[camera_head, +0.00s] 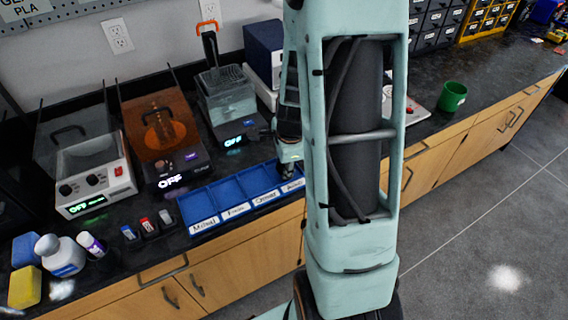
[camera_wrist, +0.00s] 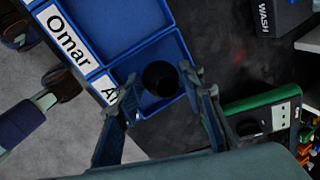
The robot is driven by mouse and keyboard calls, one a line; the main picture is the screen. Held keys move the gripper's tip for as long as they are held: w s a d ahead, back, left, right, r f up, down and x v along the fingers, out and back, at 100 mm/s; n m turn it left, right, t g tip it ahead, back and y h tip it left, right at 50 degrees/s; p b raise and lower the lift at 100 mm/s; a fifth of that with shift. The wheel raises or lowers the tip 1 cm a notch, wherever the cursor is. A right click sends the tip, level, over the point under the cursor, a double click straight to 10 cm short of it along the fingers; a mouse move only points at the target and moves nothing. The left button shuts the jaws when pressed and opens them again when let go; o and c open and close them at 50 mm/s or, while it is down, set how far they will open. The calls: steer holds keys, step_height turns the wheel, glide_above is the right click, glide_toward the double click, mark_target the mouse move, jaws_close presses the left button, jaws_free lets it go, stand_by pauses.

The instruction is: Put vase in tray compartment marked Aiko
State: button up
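The blue tray (camera_head: 227,189) lies on the counter with a row of labelled compartments. In the wrist view, the tray (camera_wrist: 118,47) shows a label reading Omar and, on the end compartment, a label (camera_wrist: 110,90) starting with A, partly covered by a finger. The vase (camera_wrist: 160,78), dark and round-mouthed, is in that end compartment, seen from above. My gripper (camera_wrist: 160,82) is around it, one finger on each side, with a visible gap to the vase. It is open. In the head view, my gripper (camera_head: 289,164) is over the tray's right end, and my arm hides much of that area.
Machines with OFF displays stand behind the tray, including an orange-covered one (camera_head: 160,130). Small bottles (camera_head: 60,254) and sponges are at left. A green cup (camera_head: 453,96) stands on the right counter. A green-edged device (camera_wrist: 262,115) is close to my right finger.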

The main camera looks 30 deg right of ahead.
steer(key=shift+r, duration=0.25)
steer(key=p+v, duration=0.3)
steer(key=v, duration=0.8)
steer(key=shift+r, duration=0.4)
